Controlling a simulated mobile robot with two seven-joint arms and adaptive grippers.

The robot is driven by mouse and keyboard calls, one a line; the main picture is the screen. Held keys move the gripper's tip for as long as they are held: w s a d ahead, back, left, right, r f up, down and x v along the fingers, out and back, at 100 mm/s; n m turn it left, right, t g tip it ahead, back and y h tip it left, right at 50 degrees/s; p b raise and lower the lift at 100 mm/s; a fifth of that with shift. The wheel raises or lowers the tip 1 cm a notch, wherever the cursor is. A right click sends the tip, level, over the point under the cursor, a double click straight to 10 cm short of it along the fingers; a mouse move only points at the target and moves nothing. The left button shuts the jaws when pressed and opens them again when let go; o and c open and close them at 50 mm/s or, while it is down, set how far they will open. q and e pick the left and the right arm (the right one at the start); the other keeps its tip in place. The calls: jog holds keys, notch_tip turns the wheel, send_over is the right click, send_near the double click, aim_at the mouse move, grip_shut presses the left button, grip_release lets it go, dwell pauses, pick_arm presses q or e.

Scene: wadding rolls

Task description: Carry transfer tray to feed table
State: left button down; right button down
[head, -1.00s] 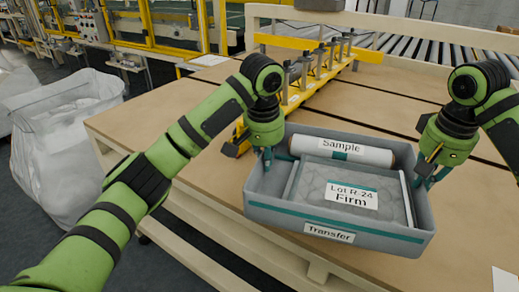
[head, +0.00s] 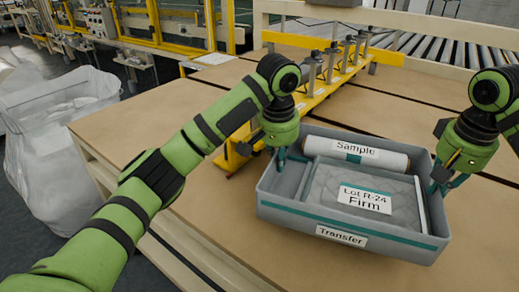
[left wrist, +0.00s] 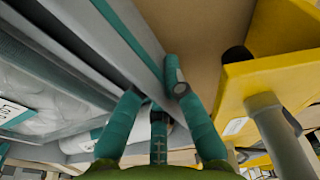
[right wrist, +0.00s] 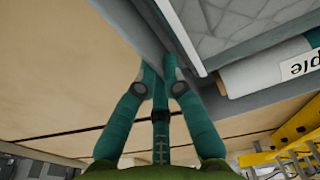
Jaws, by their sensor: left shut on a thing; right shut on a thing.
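The grey transfer tray (head: 290,211) has a teal stripe and a "Transfer" label on its front. It holds a grey quilted pad (head: 325,187) labelled "Lot R-24 Firm" and a white roll (head: 395,160) labelled "Sample". My left gripper (head: 282,158) is shut on the tray's left wall, which also shows in the left wrist view (left wrist: 130,42). My right gripper (head: 440,185) is shut on the right wall, seen in the right wrist view (right wrist: 148,40). The tray looks level over the wooden table (head: 140,115); I cannot tell whether it touches the top.
A yellow rail with several upright posts (head: 318,85) stands on the table just behind and left of the tray. A roller conveyor (head: 445,45) lies beyond the back rail. A white bag (head: 60,150) stands on the floor at left. The table's left part is clear.

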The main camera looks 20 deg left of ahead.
aim_at(277, 176)
pick_arm(q)
jog(key=shift+s+a+r, duration=0.1)
jog(key=shift+s+r, duration=0.1)
pick_arm(e)
jog(key=shift+s+d+r, duration=0.1)
jog(key=shift+s+r, duration=0.1)
jog(key=shift+r, duration=0.05)
pick_arm(q)
jog(key=shift+f, duration=0.1)
pick_arm(e)
jog(key=shift+f, duration=0.1)
